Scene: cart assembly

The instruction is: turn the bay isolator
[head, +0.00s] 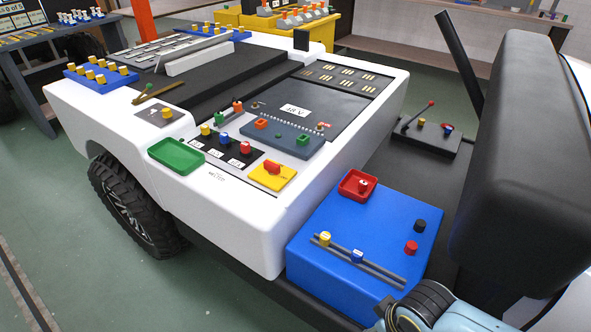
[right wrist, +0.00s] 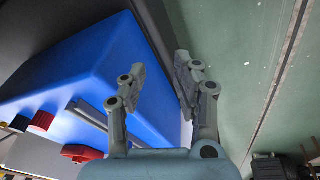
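A red rotary handle (head: 272,167) sits on a yellow plate (head: 285,181) at the front right of the white cart bay; it looks like the bay isolator, though I cannot read a label on it. My right gripper (right wrist: 159,66) is open in the right wrist view, with nothing between its fingers. It is beside the blue box (right wrist: 85,65), away from the yellow plate. In the head view, part of my right arm (head: 440,305) shows at the bottom, near the blue box (head: 330,215). My left gripper is not in view.
The blue box carries a red tray (head: 357,186), a rail with yellow and blue sliders, and black and red knobs (head: 411,247). A green tray (head: 176,156) and several coloured knobs stand left of the yellow plate. A black seat (head: 520,150) blocks the right side.

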